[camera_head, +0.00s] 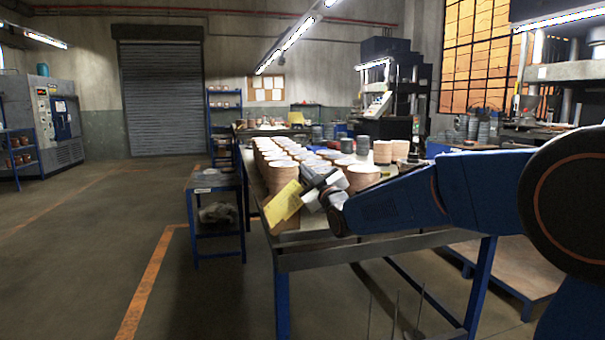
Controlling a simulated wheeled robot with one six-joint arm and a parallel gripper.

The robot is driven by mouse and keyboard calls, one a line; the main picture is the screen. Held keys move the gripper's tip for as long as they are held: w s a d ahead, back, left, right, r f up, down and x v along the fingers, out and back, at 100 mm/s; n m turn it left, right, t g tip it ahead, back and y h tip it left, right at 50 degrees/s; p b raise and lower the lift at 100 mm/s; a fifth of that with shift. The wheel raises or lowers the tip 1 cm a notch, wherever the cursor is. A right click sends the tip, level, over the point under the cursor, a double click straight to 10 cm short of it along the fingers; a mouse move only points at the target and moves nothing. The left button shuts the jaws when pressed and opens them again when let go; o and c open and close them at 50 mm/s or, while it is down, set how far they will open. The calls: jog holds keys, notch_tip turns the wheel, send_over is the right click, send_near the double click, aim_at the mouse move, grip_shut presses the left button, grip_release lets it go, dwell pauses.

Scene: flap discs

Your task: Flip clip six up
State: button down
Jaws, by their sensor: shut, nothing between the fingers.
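Several stacks of orange-brown discs with pale tops (284,150) stand in rows on the workbench (350,243). A yellow card (284,206) sits tilted against the nearest stack at the front left corner. My gripper (312,188) is shut and empty, just right of the yellow card and in front of the near stacks. I cannot tell whether it touches the card or a stack. No clip can be made out at this size, so I cannot tell which one is number six or how it lies. My gripper and arm hide part of the near stacks.
A small blue side table (215,181) stands left of the workbench. More disc stacks (391,151) and grey stacks stand farther back. A press (385,85) is behind. The floor at left is clear.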

jog(key=shift+d, duration=0.3)
jog(key=shift+w+r, duration=0.1)
dwell(0.6)
notch_tip(320, 180, up, 4)
jog(key=a, duration=0.2)
jog(key=f+v, duration=0.1)
jog(key=v, duration=0.9)
jog(key=s+d+f+m+g+h, duration=0.65)
jog(key=s+d+f, duration=0.75)
jog(key=s+d, duration=0.35)
jog(key=s+d+f+m+g+h, duration=0.1)
jog(key=s+f, duration=0.3)
jog(key=s, duration=0.4)
jog(key=s+d+f+m+g, duration=0.2)
jog(key=s+d+f+g, duration=0.2)
jog(key=s, duration=0.5)
jog(key=s+d+f+m+g+h, duration=0.1)
jog(key=s+d+f+m+g, duration=0.1)
jog(key=s+f, duration=0.4)
jog(key=s, duration=0.3)
jog(key=shift+s+d+h, duration=0.25)
jog(key=shift+d+h, duration=0.1)
